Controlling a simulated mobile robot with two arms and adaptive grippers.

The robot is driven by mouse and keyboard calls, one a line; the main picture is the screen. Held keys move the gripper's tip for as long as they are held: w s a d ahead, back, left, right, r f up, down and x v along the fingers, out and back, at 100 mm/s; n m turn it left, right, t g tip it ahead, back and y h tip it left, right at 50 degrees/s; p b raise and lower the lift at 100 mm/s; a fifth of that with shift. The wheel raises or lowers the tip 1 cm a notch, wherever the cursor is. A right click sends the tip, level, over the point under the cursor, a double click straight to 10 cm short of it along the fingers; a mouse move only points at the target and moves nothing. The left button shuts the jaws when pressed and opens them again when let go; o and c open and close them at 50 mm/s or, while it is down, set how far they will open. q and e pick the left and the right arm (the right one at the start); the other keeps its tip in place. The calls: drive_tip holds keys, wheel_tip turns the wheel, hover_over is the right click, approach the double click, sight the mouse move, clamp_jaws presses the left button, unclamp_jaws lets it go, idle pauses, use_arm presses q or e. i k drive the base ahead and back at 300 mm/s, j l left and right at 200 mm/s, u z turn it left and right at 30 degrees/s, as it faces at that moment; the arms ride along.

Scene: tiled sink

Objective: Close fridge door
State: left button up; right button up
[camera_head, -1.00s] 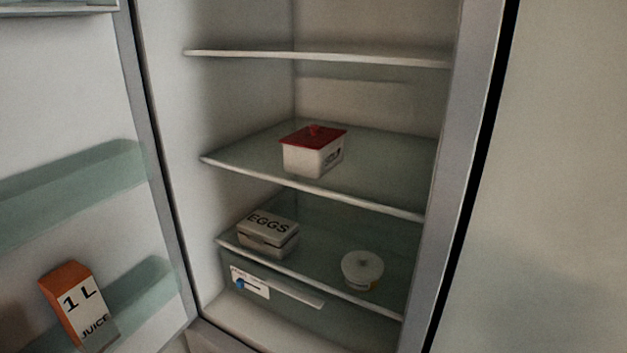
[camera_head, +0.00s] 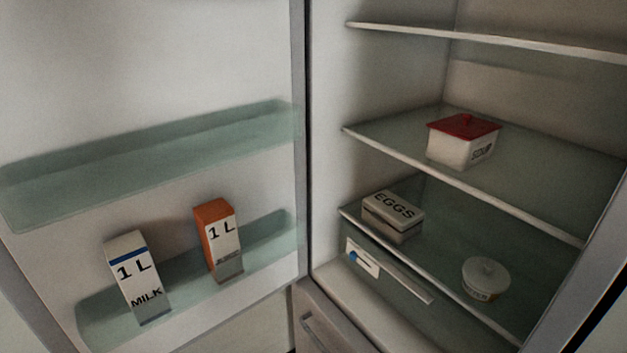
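The fridge door (camera_head: 150,70) stands wide open on the left of the head view, its inner side facing me. Its free edge (camera_head: 40,315) shows at the lower left. The hinge side meets the fridge body (camera_head: 308,120) near the middle. The fridge interior (camera_head: 400,90) is open to view on the right. The door's outer face and any handle on it are hidden. Neither of my grippers is in view.
A milk carton (camera_head: 138,278) and an orange juice carton (camera_head: 219,240) stand in the lower door shelf. Inside are a red-lidded box (camera_head: 463,142), an egg box (camera_head: 393,214) and a round lidded tub (camera_head: 486,279). A lower drawer (camera_head: 330,325) is shut.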

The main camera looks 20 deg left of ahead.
sight(119, 118)
drive_tip(key=u, duration=0.9)
